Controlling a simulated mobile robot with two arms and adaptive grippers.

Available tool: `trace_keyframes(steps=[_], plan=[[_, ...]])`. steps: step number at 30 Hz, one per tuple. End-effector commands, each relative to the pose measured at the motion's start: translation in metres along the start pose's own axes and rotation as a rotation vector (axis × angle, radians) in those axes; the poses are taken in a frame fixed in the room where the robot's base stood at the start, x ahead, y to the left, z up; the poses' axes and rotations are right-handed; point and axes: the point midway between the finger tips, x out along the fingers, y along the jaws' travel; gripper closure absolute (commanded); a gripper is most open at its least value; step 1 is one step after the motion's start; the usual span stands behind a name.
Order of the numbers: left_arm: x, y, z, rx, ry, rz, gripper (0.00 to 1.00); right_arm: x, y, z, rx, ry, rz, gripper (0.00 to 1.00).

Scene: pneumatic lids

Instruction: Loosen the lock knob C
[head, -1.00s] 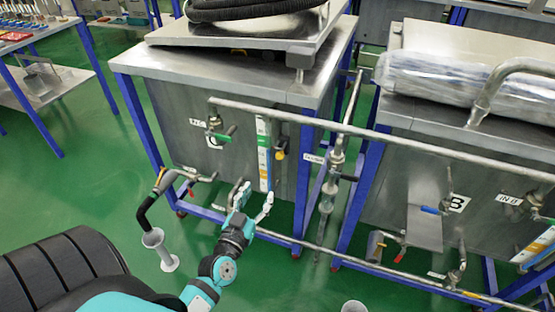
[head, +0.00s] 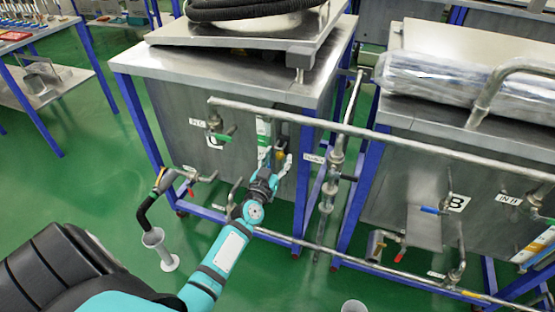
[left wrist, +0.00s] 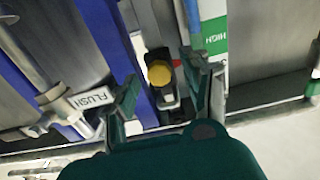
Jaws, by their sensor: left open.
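A round yellow knob (left wrist: 159,73) on a dark fitting with a pale bracket shows in the left wrist view. It is on the front of the left steel tank (head: 165,110). I read no letter C on it. My left gripper (head: 276,163) is open in front of the tank, and its fingers mostly hide the knob in the head view. In the left wrist view the open fingers (left wrist: 160,70) stand to either side of the knob, apart from it. My right gripper is not in view.
A blue tube and a green HIGH label (left wrist: 213,32) lie just right of the knob. A blue frame post (left wrist: 118,50) and a FLUSH tag (left wrist: 90,98) are on its left. A long steel pipe (head: 350,131) crosses the tank fronts. Green floor is open at left.

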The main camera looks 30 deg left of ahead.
Motion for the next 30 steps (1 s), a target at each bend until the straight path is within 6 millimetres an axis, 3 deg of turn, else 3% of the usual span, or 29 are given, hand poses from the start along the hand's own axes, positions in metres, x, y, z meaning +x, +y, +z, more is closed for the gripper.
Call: trace_keyframes(steps=[5,16,30], plan=[[-0.0001,0.0001,-0.0001,0.000,0.000,0.000,0.53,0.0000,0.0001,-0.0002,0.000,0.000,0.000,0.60],[-0.0004,0.0001,0.0000,0.000,0.000,0.000,1.00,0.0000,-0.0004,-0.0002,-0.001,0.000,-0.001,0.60],[-0.0004,-0.0002,-0.0004,-0.098,0.001,0.000,1.00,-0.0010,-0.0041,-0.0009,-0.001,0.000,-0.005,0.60]])
